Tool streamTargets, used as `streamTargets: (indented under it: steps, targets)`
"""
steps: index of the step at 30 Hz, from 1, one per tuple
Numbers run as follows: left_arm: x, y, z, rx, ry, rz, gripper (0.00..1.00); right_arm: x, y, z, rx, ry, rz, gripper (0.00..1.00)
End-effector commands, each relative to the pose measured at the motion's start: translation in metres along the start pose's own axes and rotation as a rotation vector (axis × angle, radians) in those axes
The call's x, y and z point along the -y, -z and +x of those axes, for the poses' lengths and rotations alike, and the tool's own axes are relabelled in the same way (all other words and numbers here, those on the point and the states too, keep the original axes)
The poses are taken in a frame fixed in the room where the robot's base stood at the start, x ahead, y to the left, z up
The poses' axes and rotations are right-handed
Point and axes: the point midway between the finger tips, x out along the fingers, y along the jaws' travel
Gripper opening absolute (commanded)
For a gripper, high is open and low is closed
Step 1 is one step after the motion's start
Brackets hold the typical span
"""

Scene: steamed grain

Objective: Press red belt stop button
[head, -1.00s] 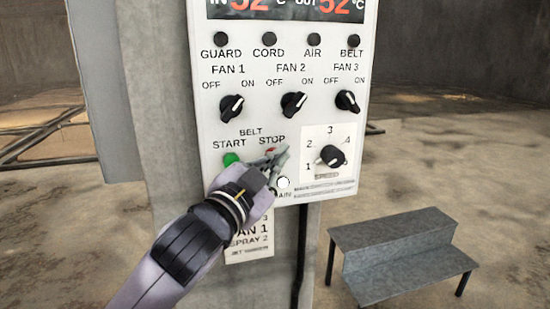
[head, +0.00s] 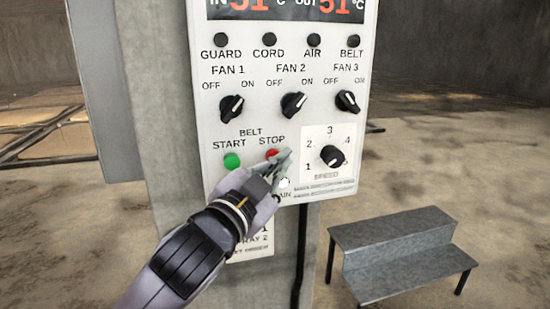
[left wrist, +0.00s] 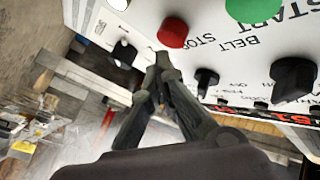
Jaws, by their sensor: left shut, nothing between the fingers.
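The red belt stop button (head: 272,154) is on the white control panel (head: 212,125), under the word STOP. It also shows as a red round cap in the left wrist view (left wrist: 173,33). My left gripper (head: 286,155) is shut and empty, with its fingertips just right of the red button and partly in front of its lower edge. In the left wrist view the closed fingertips (left wrist: 163,60) appear just below the red cap, seemingly apart from it. The exact gap to the panel is hard to tell. My right gripper is not in view.
The green start button (head: 232,161) is left of the red one. The speed knob (head: 332,156) is to the right, a white button (head: 284,184) below, and fan knobs (head: 293,104) above. A grey step (head: 400,245) stands at lower right.

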Motion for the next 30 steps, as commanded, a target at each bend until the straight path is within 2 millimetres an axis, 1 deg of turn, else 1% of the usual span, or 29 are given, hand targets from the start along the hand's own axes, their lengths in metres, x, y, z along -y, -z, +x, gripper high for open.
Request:
streamTargets:
  steps: [5, 15, 21, 30]
  targets:
    - [-0.001, 0.001, -0.001, -0.001, -0.001, 0.000, 0.00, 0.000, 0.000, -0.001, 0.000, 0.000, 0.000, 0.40]
    - [-0.017, 0.019, -0.023, -0.002, -0.002, -0.001, 0.00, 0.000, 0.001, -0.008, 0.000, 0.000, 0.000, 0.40]
    - [-0.024, 0.025, -0.034, -0.001, 0.000, 0.000, 0.00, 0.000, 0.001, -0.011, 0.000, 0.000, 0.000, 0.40]
    - [-0.025, 0.026, -0.035, -0.001, 0.001, 0.000, 0.00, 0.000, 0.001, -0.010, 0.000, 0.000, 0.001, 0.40]
